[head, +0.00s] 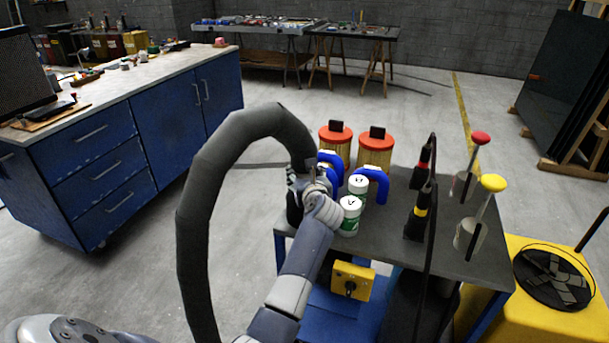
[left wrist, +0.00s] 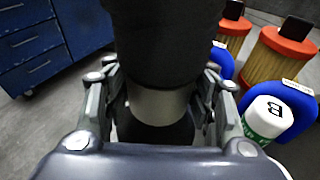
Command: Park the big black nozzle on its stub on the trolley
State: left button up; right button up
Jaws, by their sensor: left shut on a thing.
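My left gripper (head: 310,185) is shut on the big black nozzle (head: 294,208) at the end of a thick dark hose (head: 197,220), over the trolley's left back edge. The hose arcs up from the floor side at left and down to the gripper. In the left wrist view, my left gripper's fingers (left wrist: 158,95) flank the nozzle's grey collar (left wrist: 160,106), with black above and below. The nozzle's lower end and any stub beneath it are hidden by the gripper and arm. The trolley (head: 390,240) has a dark top and blue frame. My right gripper is not in view.
Beside the gripper stand two orange-capped filters (head: 375,152), blue curved pieces (head: 373,176) and two white-green cans (head: 350,212). Banded black tools (head: 416,222) and red- and yellow-knobbed rods stand at right. A blue cabinet (head: 180,125) is left, with open floor between.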

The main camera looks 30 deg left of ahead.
pick_arm(q)
jog(key=shift+r, duration=0.15)
jog(key=o, duration=1.4)
jog(key=shift+c, duration=0.2)
jog(key=o, duration=0.4)
jog(key=shift+f, duration=0.3)
jog(key=shift+s+r, duration=0.1)
jog(key=shift+r, duration=0.05)
